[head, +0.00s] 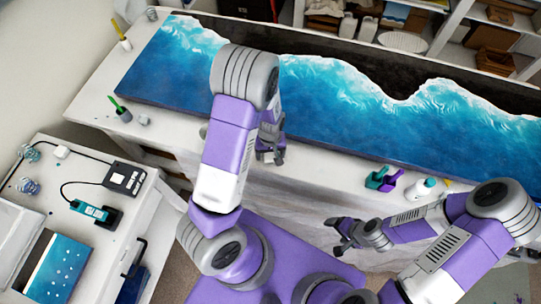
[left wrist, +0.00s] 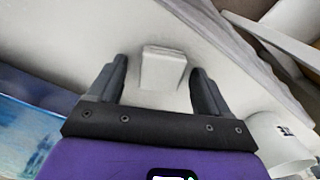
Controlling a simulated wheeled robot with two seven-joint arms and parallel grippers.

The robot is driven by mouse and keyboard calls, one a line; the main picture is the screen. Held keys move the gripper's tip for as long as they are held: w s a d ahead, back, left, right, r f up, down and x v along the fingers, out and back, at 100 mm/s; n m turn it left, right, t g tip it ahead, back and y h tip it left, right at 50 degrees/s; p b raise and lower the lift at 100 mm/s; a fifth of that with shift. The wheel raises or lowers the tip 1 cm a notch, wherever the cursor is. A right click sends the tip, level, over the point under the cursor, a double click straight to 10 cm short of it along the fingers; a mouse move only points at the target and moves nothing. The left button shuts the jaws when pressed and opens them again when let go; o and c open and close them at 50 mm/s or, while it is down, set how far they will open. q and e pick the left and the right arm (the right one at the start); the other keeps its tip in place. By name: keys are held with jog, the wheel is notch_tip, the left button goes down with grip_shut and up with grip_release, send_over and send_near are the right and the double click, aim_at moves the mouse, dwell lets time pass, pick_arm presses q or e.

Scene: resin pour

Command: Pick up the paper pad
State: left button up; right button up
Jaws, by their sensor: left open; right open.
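A small white block, which looks like the paper pad (left wrist: 163,68), lies on the pale tabletop in the left wrist view. It shows between and just beyond the fingers of my left gripper (left wrist: 159,76), which is open and apart from it as far as I can tell. In the head view my left gripper (head: 270,156) hangs over the near edge of the long table, and I cannot make out the pad there, probably hidden by the arm. My right gripper (head: 338,238) is open and empty, low in front of the table.
The blue and dark resin panel (head: 330,100) covers most of the long table. A side bench (head: 85,165) is at left.

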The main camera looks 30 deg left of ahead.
aim_at(270, 155)
pick_arm(q)
jog(key=shift+s, duration=0.15)
jog(key=shift+c, duration=0.3)
jog(key=c, duration=1.1)
notch_tip(270, 155, up, 10)
jog(key=shift+p, duration=0.8)
jog(key=shift+c, duration=0.2)
